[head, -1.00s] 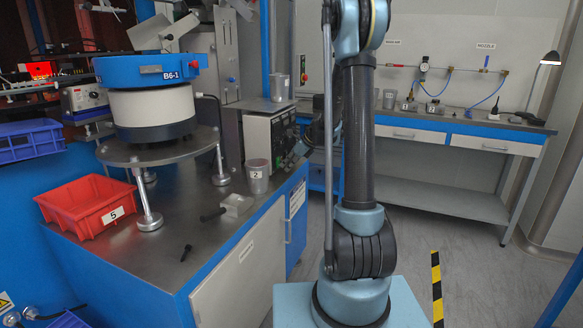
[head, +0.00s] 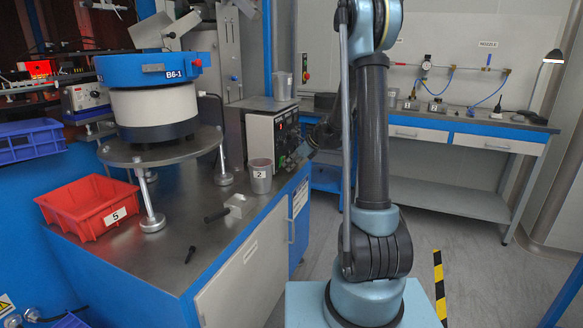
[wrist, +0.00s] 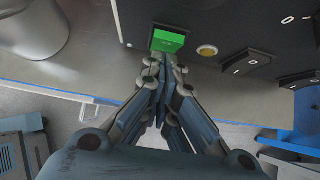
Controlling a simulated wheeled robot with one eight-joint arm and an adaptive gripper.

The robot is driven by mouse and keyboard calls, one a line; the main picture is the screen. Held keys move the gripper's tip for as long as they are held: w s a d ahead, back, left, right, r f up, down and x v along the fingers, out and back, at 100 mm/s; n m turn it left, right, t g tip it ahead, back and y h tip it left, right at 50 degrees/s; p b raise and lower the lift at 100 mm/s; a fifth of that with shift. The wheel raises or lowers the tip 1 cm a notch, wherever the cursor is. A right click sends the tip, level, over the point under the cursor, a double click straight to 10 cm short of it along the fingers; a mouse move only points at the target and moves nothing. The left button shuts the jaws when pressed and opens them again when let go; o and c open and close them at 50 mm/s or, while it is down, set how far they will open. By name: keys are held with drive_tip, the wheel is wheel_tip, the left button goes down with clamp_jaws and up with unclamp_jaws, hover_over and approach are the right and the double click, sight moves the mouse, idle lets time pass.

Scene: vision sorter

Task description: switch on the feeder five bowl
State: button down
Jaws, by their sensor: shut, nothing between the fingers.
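In the wrist view a bright green rocker switch (wrist: 168,41) sits on a dark panel at the top. I cannot tell which feeder it belongs to. My gripper (wrist: 165,62) is shut and empty, its fingertips just below the green switch in the picture; I cannot tell whether they touch it. In the head view the control box (head: 259,130) stands on the blue bench, its dark front facing right. A blue-and-white bowl feeder (head: 155,103) marked B6-1 stands on a round plate at left.
Beside the green switch are a round amber part (wrist: 207,50) and a black rocker switch (wrist: 245,64). Floor shows at right.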

drive_tip(key=shift+a+r, duration=0.1)
drive_tip(key=shift+r, duration=0.7)
drive_tip(key=d+f+v, duration=0.1)
drive_tip(key=v, duration=1.2)
drive_tip(key=shift+s+d+f, duration=0.25)
drive_tip(key=shift+d, duration=0.05)
